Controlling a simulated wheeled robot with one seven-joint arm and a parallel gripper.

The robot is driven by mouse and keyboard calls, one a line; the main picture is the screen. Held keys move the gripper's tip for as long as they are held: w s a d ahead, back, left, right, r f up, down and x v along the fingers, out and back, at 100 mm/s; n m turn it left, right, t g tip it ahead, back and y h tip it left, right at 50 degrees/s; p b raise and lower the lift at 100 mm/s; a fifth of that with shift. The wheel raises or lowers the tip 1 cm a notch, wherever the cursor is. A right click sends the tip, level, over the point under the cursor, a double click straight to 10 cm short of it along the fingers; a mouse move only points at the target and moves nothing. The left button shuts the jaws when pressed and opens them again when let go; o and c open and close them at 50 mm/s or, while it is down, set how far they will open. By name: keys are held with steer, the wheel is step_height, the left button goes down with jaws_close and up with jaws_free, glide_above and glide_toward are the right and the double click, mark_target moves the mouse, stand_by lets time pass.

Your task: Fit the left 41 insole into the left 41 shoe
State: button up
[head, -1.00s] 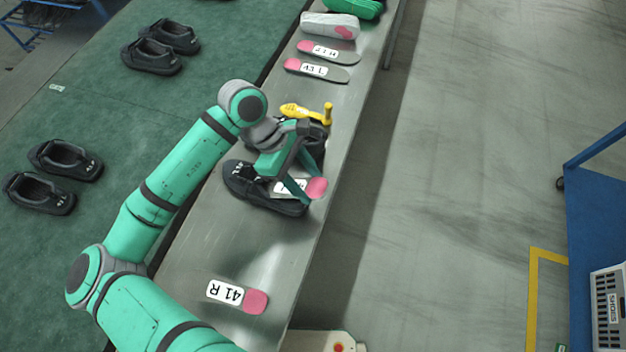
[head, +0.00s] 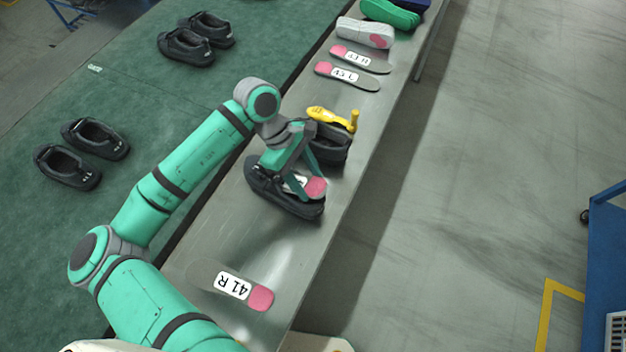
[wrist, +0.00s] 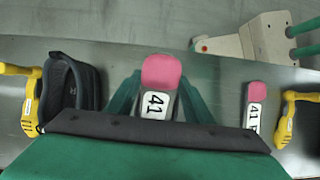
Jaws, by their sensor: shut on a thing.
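My gripper (head: 303,185) is shut on the insole marked 41 (wrist: 154,105), which has a pink end (head: 315,187). It holds the insole over a black shoe (head: 262,190) on the grey bench, with the pink end near the shoe's right end. The insole's other end is hidden by my gripper and the shoe. I cannot tell whether the insole touches the shoe. In the wrist view the insole's pink end (wrist: 161,71) shows between my green fingers. The insole's left or right letter is not readable.
The 41 R insole (head: 232,285) lies on the bench at the front. Another black shoe (head: 332,148) with a yellow tool (head: 330,117) stands just behind the held insole. Further back lie two insoles, 43 L (head: 348,77) and another (head: 360,59). Black shoes (head: 96,138) stand on the green surface.

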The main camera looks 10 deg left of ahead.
mark_target(303, 185)
steer(key=shift+w+a+f, duration=0.15)
steer(key=shift+w+a, duration=0.05)
steer(key=shift+a, duration=0.3)
steer(key=shift+w+a+f, duration=0.15)
steer(key=shift+a, duration=0.3)
steer(key=shift+f+y, duration=0.4)
steer(key=shift+f, duration=0.15)
steer(key=shift+c, duration=0.4)
steer(key=shift+f, duration=0.25)
steer(key=c, duration=0.5)
steer(key=shift+o, duration=0.2)
steer(key=shift+f, duration=0.1)
steer(key=o, duration=1.7)
steer(key=shift+c, duration=0.2)
steer(key=shift+r, duration=1.6)
